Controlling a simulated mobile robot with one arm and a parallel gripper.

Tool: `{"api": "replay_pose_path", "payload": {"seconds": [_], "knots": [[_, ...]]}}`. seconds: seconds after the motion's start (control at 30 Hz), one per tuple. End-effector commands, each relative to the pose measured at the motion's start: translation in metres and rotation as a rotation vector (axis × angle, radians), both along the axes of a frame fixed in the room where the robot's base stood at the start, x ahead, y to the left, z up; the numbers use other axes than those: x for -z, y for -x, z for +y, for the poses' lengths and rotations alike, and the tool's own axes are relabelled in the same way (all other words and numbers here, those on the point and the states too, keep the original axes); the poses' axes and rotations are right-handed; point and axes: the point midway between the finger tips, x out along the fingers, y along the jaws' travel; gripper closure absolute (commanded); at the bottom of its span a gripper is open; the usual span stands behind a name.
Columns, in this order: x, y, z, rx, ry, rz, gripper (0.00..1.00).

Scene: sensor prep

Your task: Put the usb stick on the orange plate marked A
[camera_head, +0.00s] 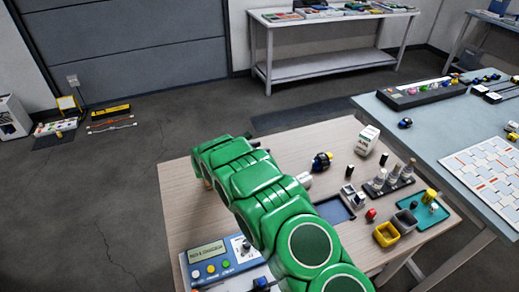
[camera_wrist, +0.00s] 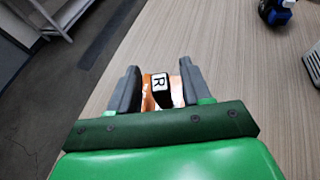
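In the head view my green arm reaches to the table's far left corner and hides my gripper, the block and the orange surface.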

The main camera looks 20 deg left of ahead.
Motion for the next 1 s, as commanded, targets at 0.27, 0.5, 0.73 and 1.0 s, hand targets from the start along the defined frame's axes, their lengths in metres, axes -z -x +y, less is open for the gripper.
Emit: {"api": "replay_pose_path", "payload": {"seconds": [0.27, 0.5, 0.73, 1.0], "knots": [[0.000, 0.000, 0.000, 0.000, 0.000, 0.000, 0.52], [-0.010, 0.014, 0.007, -0.002, 0.001, -0.001, 0.52], [-0.025, 0.049, 0.021, -0.002, -0.001, 0.000, 0.52], [-0.042, 0.086, 0.037, -0.002, -0.002, -0.001, 0.52]]}}
